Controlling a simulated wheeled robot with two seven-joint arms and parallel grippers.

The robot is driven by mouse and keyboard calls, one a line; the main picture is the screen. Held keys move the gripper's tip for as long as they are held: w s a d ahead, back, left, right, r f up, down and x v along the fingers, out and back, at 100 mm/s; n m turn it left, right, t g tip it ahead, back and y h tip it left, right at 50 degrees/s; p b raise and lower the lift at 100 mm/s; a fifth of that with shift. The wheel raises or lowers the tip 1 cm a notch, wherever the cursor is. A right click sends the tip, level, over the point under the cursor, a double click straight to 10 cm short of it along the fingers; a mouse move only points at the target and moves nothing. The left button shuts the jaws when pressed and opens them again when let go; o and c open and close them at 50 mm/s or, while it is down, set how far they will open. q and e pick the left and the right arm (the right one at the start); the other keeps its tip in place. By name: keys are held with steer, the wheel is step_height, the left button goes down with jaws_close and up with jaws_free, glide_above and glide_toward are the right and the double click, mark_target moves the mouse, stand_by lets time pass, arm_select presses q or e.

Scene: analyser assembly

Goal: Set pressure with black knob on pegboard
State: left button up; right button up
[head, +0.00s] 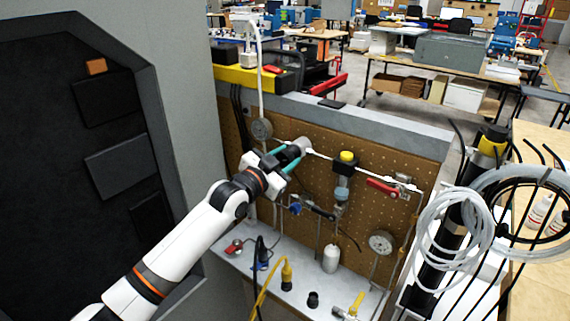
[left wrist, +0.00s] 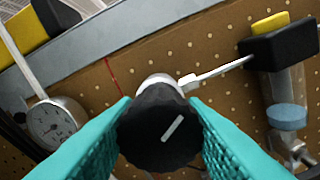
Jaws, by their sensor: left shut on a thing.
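The black knob (left wrist: 160,128) has a pale pointer line and sits on a silver fitting on the brown pegboard (head: 380,165). In the left wrist view it is between the two teal fingers of my left gripper (left wrist: 158,135), which touch its sides. In the head view my left gripper (head: 284,160) reaches the pegboard from the left, and the knob is mostly hidden by the fingers. A round gauge (left wrist: 52,122) is left of the knob; it also shows in the head view (head: 262,129). My right gripper is not in view.
Right of the knob are a yellow-topped regulator (head: 347,157) and a red-handled valve (head: 382,187). A second gauge (head: 381,242) is lower right. A white bottle (head: 331,258) and yellow-plugged cable (head: 286,272) are on the shelf below. Coiled tubing (head: 455,235) crowds the right side.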

arm_select(q)
steer(key=m, duration=0.3)
steer(key=shift+f+b, duration=0.1)
steer(key=shift+b, duration=0.2)
steer(key=m, duration=0.2)
steer(key=shift+m, duration=0.3)
steer(key=m, duration=0.3)
steer(key=shift+m+p, duration=0.3)
steer(key=m+p, duration=0.1)
steer(key=m, duration=0.3)
steer(key=shift+m, duration=0.3)
steer(key=m+p, duration=0.1)
steer(key=m, duration=0.6)
steer(key=shift+p, duration=0.4)
steer(key=m+p, duration=0.1)
steer(key=m, duration=0.3)
steer(key=shift+m, duration=0.3)
steer(key=shift+m+p, duration=0.55)
steer(key=shift+m, duration=1.15)
steer(key=shift+f, duration=0.1)
